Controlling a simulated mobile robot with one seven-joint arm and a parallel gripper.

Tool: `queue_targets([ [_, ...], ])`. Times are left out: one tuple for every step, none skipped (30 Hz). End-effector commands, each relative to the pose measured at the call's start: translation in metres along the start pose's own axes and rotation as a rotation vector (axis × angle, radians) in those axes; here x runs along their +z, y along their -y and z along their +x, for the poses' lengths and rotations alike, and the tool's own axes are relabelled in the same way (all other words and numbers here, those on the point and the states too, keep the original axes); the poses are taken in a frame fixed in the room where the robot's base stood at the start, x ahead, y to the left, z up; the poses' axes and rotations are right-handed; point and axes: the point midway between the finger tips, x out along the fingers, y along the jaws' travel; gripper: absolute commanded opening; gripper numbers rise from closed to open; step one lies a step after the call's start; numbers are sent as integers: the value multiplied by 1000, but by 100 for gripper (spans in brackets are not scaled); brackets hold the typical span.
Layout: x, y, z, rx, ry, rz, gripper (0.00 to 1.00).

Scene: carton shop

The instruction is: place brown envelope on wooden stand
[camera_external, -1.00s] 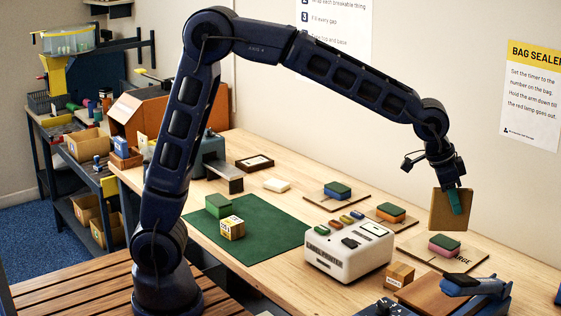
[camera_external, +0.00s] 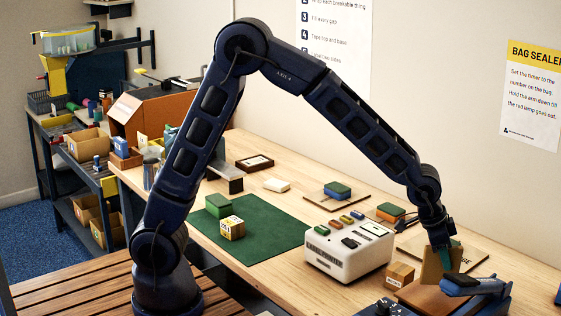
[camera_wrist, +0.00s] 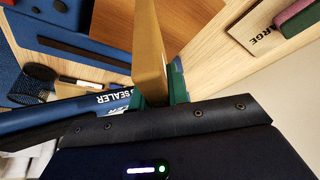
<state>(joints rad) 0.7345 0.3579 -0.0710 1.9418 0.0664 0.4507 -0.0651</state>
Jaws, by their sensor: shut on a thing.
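The brown envelope (camera_external: 429,266) is shut between the teal fingers of my gripper (camera_external: 446,256), held on edge at the right of the external view. In the wrist view it stands edge-on (camera_wrist: 149,50) between the teal fingertips (camera_wrist: 160,92). The wooden stand (camera_external: 428,299) appears to be the flat reddish-brown wooden piece at the table's front right. It also shows in the wrist view (camera_wrist: 188,22), partly hidden by the envelope. The envelope is over or just behind the stand in the external view; I cannot tell whether they touch.
A blue bag sealer (camera_external: 478,287) stands close on the right of the stand. A small cardboard box (camera_external: 399,275) and a white machine (camera_external: 345,254) are to its left. A board marked LARGE (camera_external: 473,254) lies behind, with a pink-and-green block (camera_wrist: 300,14) on it.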

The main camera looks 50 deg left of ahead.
Motion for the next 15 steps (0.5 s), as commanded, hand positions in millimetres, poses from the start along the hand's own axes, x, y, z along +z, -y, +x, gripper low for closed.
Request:
queue_targets([
  [3,0,7,0,2,0,0],
  [5,0,12,0,2,0,0],
  [7,0,17,0,3,0,0],
  [8,0,20,0,3,0,0],
  [10,0,23,0,2,0,0],
  [10,0,25,0,0,0,0],
  [11,0,26,0,0,0,0],
  [11,0,26,0,0,0,0],
  [11,0,26,0,-1,0,0],
  [11,0,26,0,-1,0,0],
  [11,0,26,0,-1,0,0],
  [11,0,26,0,-1,0,0],
  [11,0,26,0,-1,0,0],
  [11,0,26,0,0,0,0],
  [11,0,27,0,0,0,0],
])
